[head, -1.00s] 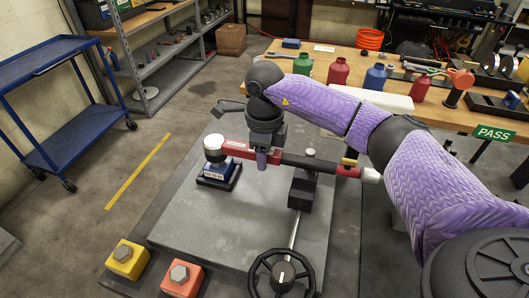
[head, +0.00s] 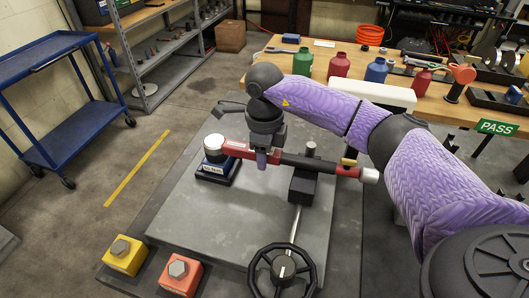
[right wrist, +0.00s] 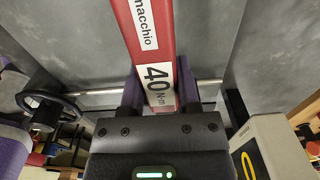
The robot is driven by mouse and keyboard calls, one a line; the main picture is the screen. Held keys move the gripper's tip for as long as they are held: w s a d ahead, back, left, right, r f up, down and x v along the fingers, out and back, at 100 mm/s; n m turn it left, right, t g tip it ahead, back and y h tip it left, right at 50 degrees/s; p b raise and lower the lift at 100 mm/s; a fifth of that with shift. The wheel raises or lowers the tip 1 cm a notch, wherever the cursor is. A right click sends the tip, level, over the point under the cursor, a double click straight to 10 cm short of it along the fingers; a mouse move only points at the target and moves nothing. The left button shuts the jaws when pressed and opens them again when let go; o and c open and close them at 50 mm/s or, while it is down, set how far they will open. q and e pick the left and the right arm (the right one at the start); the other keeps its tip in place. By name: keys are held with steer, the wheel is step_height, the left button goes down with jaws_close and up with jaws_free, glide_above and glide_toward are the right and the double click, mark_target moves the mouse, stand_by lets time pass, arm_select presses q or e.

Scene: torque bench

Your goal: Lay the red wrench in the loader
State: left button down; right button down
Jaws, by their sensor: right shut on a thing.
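Whether the wrench rests fully on the block and post, I cannot tell. My left gripper is out of view.
A black handwheel (head: 282,270) stands at the plate's front. A yellow block (head: 124,256) and an orange block (head: 180,276) with hex bolts sit front left. Bottles and tools crowd the wooden table (head: 320,68) behind. A green PASS sign (head: 497,128) is at right.

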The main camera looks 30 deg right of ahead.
steer(key=shift+f, duration=0.1)
steer(key=shift+c, duration=1.2)
jaws_free()
